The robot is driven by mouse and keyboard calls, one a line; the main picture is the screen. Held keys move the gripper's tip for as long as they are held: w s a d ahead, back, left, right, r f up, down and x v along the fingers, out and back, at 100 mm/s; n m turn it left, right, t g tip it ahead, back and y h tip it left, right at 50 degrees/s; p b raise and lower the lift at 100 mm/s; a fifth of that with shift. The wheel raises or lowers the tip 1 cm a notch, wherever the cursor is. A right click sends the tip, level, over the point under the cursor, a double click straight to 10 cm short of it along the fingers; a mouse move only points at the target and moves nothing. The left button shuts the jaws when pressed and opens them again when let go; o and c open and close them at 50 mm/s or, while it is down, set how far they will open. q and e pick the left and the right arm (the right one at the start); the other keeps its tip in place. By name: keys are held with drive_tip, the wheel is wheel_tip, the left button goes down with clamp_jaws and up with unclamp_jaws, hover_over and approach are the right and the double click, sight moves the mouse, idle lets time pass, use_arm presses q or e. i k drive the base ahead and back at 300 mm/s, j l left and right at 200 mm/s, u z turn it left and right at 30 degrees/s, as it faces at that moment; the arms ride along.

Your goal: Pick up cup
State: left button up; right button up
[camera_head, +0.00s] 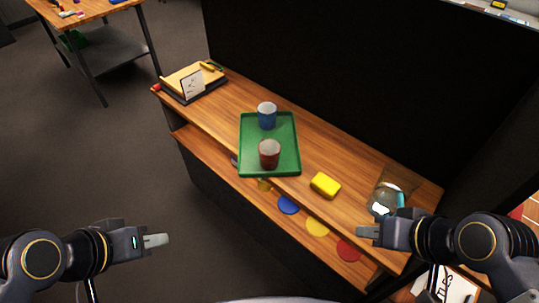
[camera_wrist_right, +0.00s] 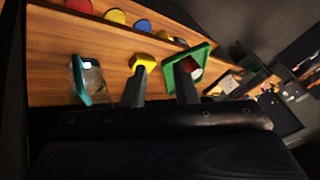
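A blue cup (camera_head: 267,115) and a red cup (camera_head: 269,153) stand upright on a green tray (camera_head: 245,160) on the wooden shelf top. The blue one is at the tray's far end, the red at its near end. In the right wrist view the red cup (camera_wrist_right: 196,74) shows partly, behind a finger. My left gripper (camera_head: 157,240) is left of and below the shelf, away from both cups; its opening is unclear. My right gripper (camera_head: 367,232) is near the shelf's front right, apart from the cups. Its fingers (camera_wrist_right: 158,88) are spread and empty.
A yellow block (camera_head: 325,185) lies right of the tray. A clear container with a teal part (camera_head: 385,200) stands at the right end, close to my right gripper. Colored discs (camera_head: 317,226) lie on the lower shelf. A dark panel (camera_head: 370,80) rises behind.

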sight(268, 149)
drive_tip(key=i+j+z, duration=0.1)
drive_tip(key=i+j, duration=0.15)
drive_tip(key=i+j+z, duration=0.1)
drive_tip(key=i+j, duration=0.15)
drive_tip(key=j, duration=0.2)
drive_tip(key=i+j+z, duration=0.15)
drive_tip(key=j, duration=0.25)
drive_tip(key=i+j+z, duration=0.1)
drive_tip(key=i+j, duration=0.15)
drive_tip(key=j, duration=0.15)
